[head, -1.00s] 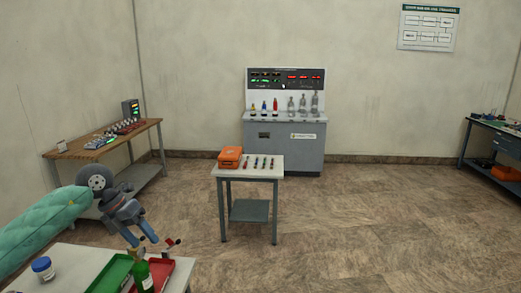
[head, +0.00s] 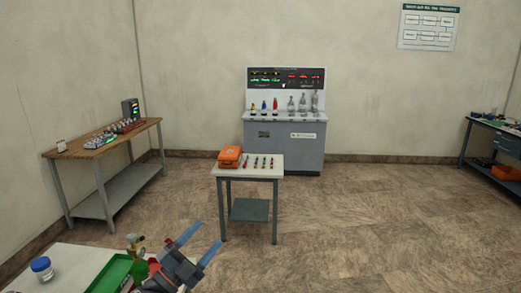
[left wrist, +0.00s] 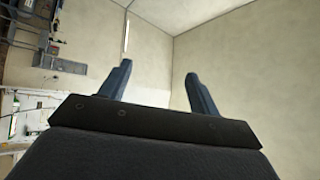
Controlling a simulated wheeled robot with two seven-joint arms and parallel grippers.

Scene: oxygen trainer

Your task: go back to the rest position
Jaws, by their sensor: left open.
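My left gripper (head: 198,246) is low in the head view, in front of the near white table's right side. Its two blue fingers are spread apart with nothing between them, and they point up and to the right. In the left wrist view the open fingers (left wrist: 160,88) stand apart against bare wall, and the gap is empty. My left gripper hides most of the red tray (head: 152,266). A green bottle (head: 139,270) with a brass valve top stands beside it, partly covered. My right gripper is not in view.
The near table (head: 72,257) also carries a green tray (head: 108,274) and a blue-lidded jar (head: 42,268). A small table (head: 250,172) with an orange case (head: 230,157) stands ahead. A wooden bench (head: 98,146) is at left, a grey console (head: 284,140) at the back.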

